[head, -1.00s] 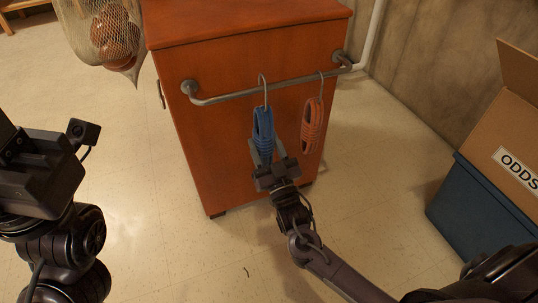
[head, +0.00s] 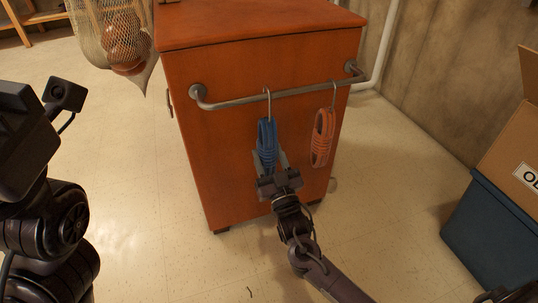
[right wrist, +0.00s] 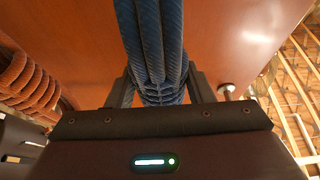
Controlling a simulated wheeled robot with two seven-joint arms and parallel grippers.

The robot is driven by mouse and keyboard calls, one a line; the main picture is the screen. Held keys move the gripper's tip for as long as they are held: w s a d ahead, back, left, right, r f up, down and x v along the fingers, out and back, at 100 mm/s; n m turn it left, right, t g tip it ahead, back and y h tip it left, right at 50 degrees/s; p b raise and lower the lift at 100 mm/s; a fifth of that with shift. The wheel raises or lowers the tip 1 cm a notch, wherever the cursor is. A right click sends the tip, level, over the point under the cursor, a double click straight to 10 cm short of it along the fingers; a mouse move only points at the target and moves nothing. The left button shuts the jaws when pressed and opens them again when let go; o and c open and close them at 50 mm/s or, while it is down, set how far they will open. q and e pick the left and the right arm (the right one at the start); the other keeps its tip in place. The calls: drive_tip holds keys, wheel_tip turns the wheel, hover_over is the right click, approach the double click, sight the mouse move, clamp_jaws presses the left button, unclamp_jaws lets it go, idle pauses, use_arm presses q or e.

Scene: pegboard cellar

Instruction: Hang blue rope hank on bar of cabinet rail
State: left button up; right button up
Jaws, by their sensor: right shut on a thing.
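The blue rope hank (head: 267,143) hangs upright below a metal hook (head: 268,104) in front of the orange cabinet. The hook's top is at the height of the grey bar (head: 235,102) and overlaps it; I cannot tell whether it rests on the bar. My right gripper (head: 269,162) is shut on the lower part of the hank. In the right wrist view the blue cords (right wrist: 155,45) run down between its two fingers. My left gripper (head: 22,130) is at the left edge, away from the cabinet; its fingertips cannot be made out.
An orange rope hank (head: 322,138) hangs from the bar to the right of the blue one. A net bag of balls (head: 118,35) hangs left of the cabinet (head: 200,165). A blue bin (head: 485,225) with a cardboard box (head: 515,150) stands at right.

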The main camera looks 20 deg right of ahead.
drive_tip(key=shift+f, duration=0.1)
drive_tip(key=o, duration=1.2)
drive_tip(key=shift+f, duration=0.1)
